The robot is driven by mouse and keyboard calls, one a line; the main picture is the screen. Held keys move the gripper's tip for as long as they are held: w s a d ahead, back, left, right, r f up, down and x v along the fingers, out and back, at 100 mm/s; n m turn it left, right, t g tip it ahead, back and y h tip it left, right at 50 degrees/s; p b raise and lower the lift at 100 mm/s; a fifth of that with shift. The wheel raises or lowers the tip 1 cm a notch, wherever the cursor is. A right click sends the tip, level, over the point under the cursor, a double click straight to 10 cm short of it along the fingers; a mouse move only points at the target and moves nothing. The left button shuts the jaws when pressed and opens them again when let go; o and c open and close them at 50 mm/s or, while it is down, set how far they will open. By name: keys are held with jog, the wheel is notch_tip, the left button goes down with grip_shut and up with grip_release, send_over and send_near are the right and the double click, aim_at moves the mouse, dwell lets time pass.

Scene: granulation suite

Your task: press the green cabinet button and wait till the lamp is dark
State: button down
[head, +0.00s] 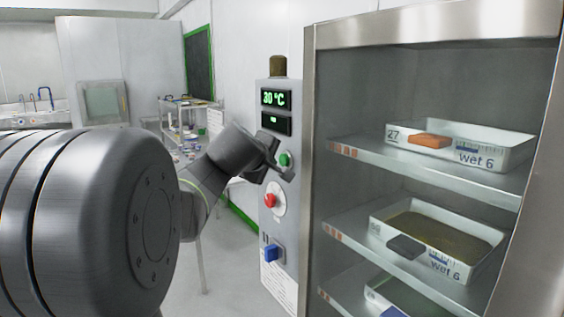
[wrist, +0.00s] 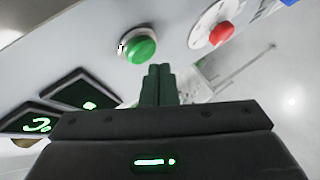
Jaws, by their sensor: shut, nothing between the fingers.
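The green button (head: 285,159) sits on the front of the grey control panel, below two small displays. In the wrist view the green button (wrist: 141,50) is just beyond my fingertips and looks slightly to their left. My gripper (head: 284,172) is shut and empty, its tips close to the button; I cannot tell whether they touch it. My gripper also shows in the wrist view (wrist: 159,70). The lamp (head: 278,66) on top of the panel looks dark brown and unlit. The upper display (head: 274,98) reads 30 °C.
A red knob (head: 270,200) and a blue switch (head: 272,253) are lower on the panel. To the right stands an open steel cabinet (head: 310,130) with trays marked wet 6 on its shelves. A trolley (head: 190,128) stands behind my arm.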

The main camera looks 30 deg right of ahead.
jog(key=shift+d, duration=0.15)
dwell(0.7)
jog(key=shift+d, duration=0.3)
jog(key=shift+d+p, duration=0.45)
dwell(0.7)
jog(key=shift+a+b, duration=0.7)
jog(key=shift+a, duration=0.2)
